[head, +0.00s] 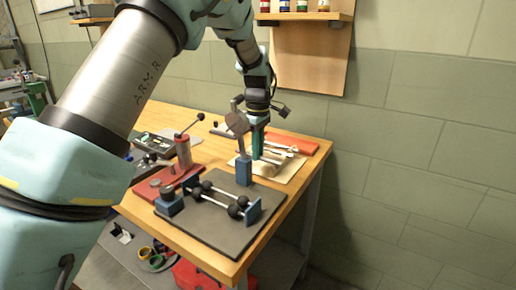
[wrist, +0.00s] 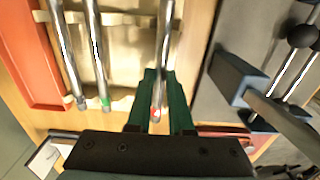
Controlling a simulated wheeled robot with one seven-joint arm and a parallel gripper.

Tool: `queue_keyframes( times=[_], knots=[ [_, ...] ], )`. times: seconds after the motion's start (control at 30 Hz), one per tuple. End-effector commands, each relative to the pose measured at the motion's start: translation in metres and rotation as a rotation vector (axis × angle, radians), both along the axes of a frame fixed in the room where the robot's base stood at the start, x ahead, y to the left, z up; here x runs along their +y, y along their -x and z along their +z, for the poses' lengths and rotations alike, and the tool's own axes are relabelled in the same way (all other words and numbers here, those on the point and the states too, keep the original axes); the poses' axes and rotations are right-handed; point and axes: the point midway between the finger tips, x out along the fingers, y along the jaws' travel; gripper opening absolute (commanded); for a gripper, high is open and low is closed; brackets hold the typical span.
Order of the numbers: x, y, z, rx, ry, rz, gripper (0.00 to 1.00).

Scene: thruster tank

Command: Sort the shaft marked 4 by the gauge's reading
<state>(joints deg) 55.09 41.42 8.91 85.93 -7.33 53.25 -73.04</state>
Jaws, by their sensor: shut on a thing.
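My gripper (wrist: 158,112) has its green fingers closed around a metal shaft (wrist: 166,35) with a red-orange mark near its end. This shaft lies over the cream rack (wrist: 128,18). Two other shafts lie to its left in the wrist view: one with a green mark (wrist: 97,60) and one with a dark end (wrist: 66,55). No number is readable on any shaft. In the head view my gripper (head: 258,143) points down at the rack (head: 283,173). A blue post with a brown disc (head: 237,124) stands in front of it; I cannot tell whether this is the gauge.
A dark mat (head: 225,228) at the front carries blue stands with black-balled rods. A red lever fixture (head: 183,150) stands to the left. A red tray (wrist: 32,50) lies beside the rack. The table's right edge is close to the rack.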

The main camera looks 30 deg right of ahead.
Motion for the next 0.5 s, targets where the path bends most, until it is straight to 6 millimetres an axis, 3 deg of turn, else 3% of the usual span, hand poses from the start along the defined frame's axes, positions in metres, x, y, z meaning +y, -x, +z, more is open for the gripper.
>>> queue_keyframes(
  times=[0.47,0.5],
  knots=[
    [-0.0003,-0.0002,-0.0087,0.000,0.001,0.000,0.00],
    [-0.0003,-0.0002,-0.0087,0.000,0.001,0.000,0.20]
  ],
)
